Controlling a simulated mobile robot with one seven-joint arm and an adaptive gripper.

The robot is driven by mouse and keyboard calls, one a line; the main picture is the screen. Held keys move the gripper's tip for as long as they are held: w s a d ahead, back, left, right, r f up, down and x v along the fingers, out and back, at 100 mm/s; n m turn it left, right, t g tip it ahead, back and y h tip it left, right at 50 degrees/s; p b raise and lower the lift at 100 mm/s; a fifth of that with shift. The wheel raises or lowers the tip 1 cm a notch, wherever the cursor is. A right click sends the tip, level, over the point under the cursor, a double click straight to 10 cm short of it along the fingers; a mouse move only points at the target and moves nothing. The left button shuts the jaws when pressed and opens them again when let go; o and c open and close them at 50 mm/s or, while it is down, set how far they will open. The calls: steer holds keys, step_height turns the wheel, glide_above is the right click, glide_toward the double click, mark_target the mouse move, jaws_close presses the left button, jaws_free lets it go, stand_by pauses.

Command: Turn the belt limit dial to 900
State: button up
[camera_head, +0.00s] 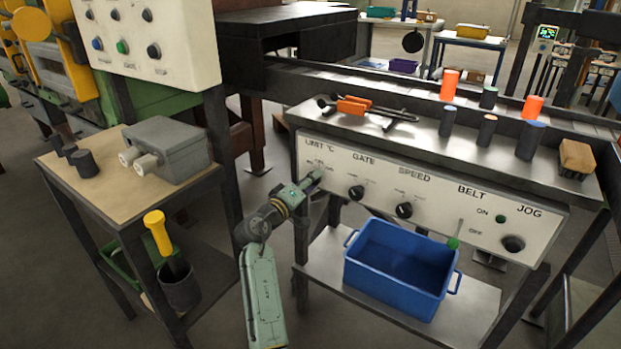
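The white control panel (440,210) on the front of the bench carries the labels LIMIT °C, GATE, SPEED, BELT and JOG. My arm reaches up from below, and my gripper (314,178) is at the panel's left end, just under the LIMIT °C label (320,147). The gripper covers the place under that label, so the limit dial and its setting are hidden. Small scale marks show beside the gripper but are too small to read. I cannot tell whether the fingers touch or grip the dial.
To the right are the GATE knob (356,192), SPEED knob (403,210), green-tipped BELT lever (453,243) and black JOG knob (513,244). A blue crate (400,268) stands on the shelf below. Tongs (365,106) and several billets lie or stand on the bench top.

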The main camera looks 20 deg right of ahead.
steer(key=shift+n+p, duration=0.75)
steer(key=shift+n, duration=0.95)
steer(key=o, duration=1.2)
steer(key=shift+c, duration=0.2)
steer(key=shift+a, duration=0.1)
steer(key=v, duration=1.2)
